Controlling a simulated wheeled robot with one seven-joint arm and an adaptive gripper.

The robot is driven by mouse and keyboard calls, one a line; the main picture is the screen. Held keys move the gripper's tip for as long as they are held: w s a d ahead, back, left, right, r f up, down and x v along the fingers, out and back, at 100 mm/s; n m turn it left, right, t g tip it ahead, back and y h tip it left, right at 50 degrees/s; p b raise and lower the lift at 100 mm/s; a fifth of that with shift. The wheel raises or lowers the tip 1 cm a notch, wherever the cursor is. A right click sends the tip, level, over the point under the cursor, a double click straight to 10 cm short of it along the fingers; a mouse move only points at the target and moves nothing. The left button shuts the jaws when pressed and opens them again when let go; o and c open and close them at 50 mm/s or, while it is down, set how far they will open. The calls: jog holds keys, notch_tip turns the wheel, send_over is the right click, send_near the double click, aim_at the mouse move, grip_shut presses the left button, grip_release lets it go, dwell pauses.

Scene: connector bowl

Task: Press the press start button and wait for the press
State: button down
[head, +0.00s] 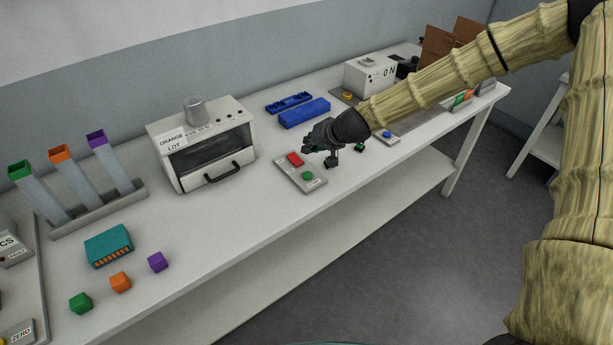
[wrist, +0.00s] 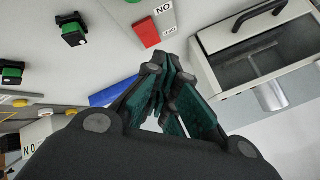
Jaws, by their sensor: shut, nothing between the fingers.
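A grey panel (head: 303,183) with a red button (head: 295,159) and a green button (head: 308,175) lies flat on the bench, to the right of a white machine (head: 202,142) labelled "ORANGE LOT". My gripper (head: 310,148) is shut and empty, above the bench by the panel's far right end. In the wrist view my shut fingers (wrist: 165,75) show just below the red button (wrist: 147,34); touch cannot be told. The green button is only a sliver at the top edge there.
Two small black-and-green parts (head: 331,160) stand right of the panel. Blue trays (head: 304,112) lie behind my gripper. A blue button (head: 387,134) sits farther right. Coloured tubes (head: 61,152) and cubes (head: 120,282) stand left. Bench before the white machine is clear.

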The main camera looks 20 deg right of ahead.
jog(key=shift+s+d+f+b, duration=0.15)
jog(key=shift+s+f+b, duration=0.35)
jog(key=shift+f+b, duration=0.25)
jog(key=b, duration=0.3)
send_over(310, 173)
notch_tip(310, 173, down, 4)
jog(key=shift+w+f, duration=0.1)
jog(key=shift+w, duration=0.05)
jog(key=shift+s+f, duration=0.2)
jog(key=shift+f, duration=0.15)
jog(key=shift+w+f, duration=0.1)
jog(key=shift+f, duration=0.05)
jog(key=shift+b, duration=0.3)
jog(key=shift+f+b, duration=0.3)
jog(key=shift+f, duration=0.1)
